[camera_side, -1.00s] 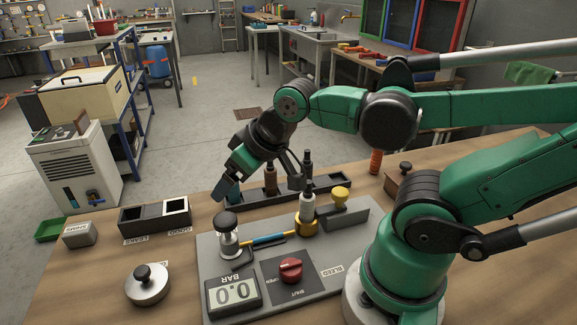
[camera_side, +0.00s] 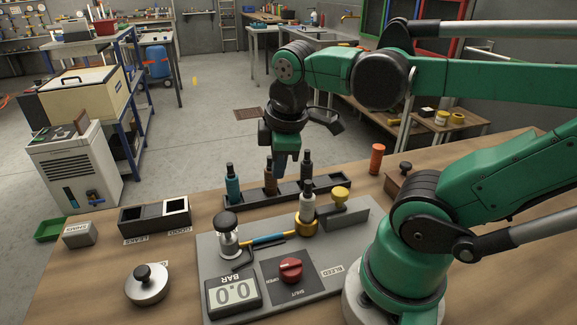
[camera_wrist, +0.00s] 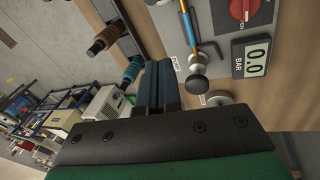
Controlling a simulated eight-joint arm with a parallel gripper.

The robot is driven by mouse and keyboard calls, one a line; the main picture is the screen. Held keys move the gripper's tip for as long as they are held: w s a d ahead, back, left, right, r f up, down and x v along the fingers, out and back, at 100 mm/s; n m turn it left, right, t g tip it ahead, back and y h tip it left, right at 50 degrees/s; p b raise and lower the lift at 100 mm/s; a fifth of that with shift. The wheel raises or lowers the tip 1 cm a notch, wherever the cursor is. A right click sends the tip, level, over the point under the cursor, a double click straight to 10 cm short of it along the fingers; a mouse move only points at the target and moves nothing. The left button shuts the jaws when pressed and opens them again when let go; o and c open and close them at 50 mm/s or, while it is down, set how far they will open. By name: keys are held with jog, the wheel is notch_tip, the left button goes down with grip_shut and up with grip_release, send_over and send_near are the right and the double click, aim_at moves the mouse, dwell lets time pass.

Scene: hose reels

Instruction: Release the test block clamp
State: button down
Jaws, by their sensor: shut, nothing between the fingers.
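The grey test block plate (camera_side: 330,262) lies on the wooden bench. At its left end stands a black-knobbed metal post (camera_side: 228,232), which looks like the clamp; it also shows in the wrist view (camera_wrist: 197,84). A blue hose (camera_side: 266,240) with brass ends runs from this post to a brass collar (camera_side: 306,226) at right. The gauge (camera_side: 233,293) reads 0.0 BAR. A red knob (camera_side: 291,268) sits between OPEN and SHUT marks. My gripper (camera_side: 281,172) points down, shut and empty, behind the plate near the rack, apart from the clamp. Its fingers fill the middle of the wrist view (camera_wrist: 158,80).
A black rack (camera_side: 245,201) with teal, brown and dark fittings stands behind the plate. A two-bin box (camera_side: 155,216) and a knobbed metal disc (camera_side: 147,288) lie left. An orange cylinder (camera_side: 376,157) stands behind right.

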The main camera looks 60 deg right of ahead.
aim_at(346, 192)
jog(key=s+n+g, duration=0.1)
jog(key=s+d+r+n+g, duration=0.2)
jog(key=s+n, duration=0.1)
jog(key=shift+s+d+r+h, duration=0.1)
jog(key=shift+d+h, duration=0.15)
jog(key=shift+h, duration=0.05)
jog(key=shift+s+d+r+n+g, duration=0.2)
jog(key=shift+s+r+n+g, duration=0.1)
jog(key=shift+s+n+g, duration=0.25)
jog(key=shift+x, duration=5)
jog(key=shift+w, duration=0.1)
jog(key=shift+s+d, duration=1.3)
